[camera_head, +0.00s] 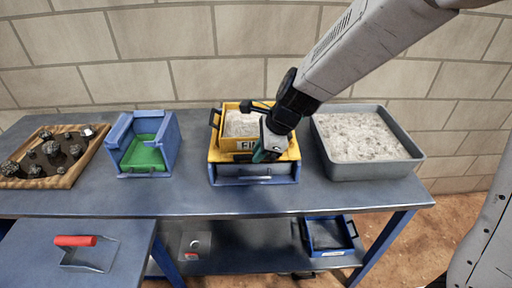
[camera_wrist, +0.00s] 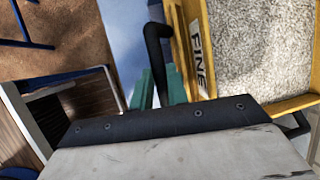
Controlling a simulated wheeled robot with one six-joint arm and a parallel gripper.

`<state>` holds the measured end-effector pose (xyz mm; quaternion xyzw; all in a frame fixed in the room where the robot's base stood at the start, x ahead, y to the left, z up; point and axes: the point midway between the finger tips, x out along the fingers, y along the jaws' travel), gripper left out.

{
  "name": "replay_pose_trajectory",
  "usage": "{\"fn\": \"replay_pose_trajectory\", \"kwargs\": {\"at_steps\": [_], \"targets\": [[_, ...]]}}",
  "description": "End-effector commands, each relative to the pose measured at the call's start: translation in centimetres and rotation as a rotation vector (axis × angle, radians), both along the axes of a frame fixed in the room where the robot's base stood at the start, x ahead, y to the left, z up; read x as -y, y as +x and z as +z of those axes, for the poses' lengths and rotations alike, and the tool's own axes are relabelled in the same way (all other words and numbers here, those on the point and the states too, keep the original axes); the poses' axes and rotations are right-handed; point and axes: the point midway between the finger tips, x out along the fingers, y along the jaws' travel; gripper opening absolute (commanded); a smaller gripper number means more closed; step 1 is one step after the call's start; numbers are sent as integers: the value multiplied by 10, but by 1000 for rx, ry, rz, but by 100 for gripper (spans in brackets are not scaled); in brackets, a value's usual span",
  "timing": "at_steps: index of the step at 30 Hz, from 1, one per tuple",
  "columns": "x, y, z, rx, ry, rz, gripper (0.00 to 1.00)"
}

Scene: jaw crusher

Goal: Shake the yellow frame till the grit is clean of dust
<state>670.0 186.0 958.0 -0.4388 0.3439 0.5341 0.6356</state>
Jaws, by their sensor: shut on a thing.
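The yellow frame (camera_head: 228,146), marked FINE, sits on top of a blue and yellow box on the bench. Grey speckled grit (camera_head: 241,124) lies in it and fills much of the right side of the wrist view (camera_wrist: 260,45). My gripper (camera_head: 262,153) is at the frame's front right. In the wrist view its green fingers (camera_wrist: 157,88) are shut around a black handle (camera_wrist: 153,40) beside the FINE label. The fingertips partly hide the handle. I cannot tell how much dust is on the grit.
A grey tray of pale powder (camera_head: 413,157) stands close on the right. A blue bin with a green insert (camera_head: 172,150) and a wooden tray of dark rocks (camera_head: 62,181) stand left. A red-handled tool (camera_head: 75,240) lies on the lower front table. A blue tray (camera_head: 310,240) is on the shelf below.

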Motion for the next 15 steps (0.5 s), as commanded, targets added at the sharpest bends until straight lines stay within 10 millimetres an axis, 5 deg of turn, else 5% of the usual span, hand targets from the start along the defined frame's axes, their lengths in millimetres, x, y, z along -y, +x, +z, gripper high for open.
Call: {"fn": "replay_pose_trajectory", "kwargs": {"at_steps": [10,11,12,15], "targets": [[-6,-11,-1,1,-5,11,0],[-7,-11,-1,2,-5,11,22],[-7,-11,-1,1,-5,12,33],[-8,-11,-1,1,-5,13,38]]}}
